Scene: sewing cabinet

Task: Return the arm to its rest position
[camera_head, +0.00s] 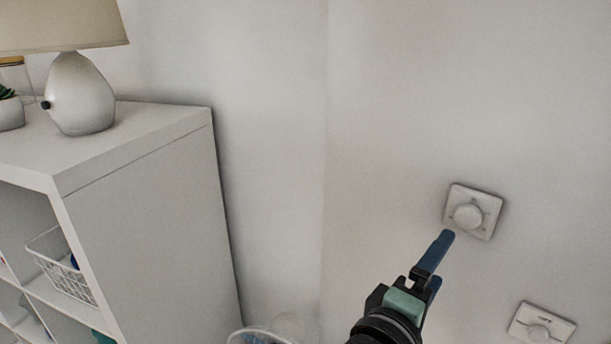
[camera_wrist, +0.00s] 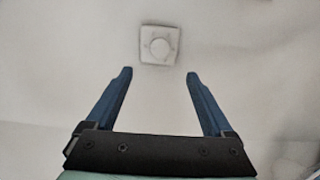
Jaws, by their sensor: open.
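My gripper (camera_head: 440,258) has blue fingers and reaches up from the bottom of the head view, near the wall. In the wrist view my gripper (camera_wrist: 158,76) is open, its two fingers well apart with nothing between them. A square white wall plate with a round knob (camera_head: 468,216) is just beyond the fingertips in the head view. The same knob (camera_wrist: 159,47) shows ahead of the gap between the fingers in the wrist view. I cannot tell the exact distance from fingertips to plate, but the fingers do not grip the knob.
A white shelf cabinet (camera_head: 150,215) stands at left, with a lamp (camera_head: 80,95) and a potted plant (camera_head: 10,110) on top and a wire basket (camera_head: 62,270) inside. A bin (camera_head: 262,336) stands low beside it. Bare wall lies between.

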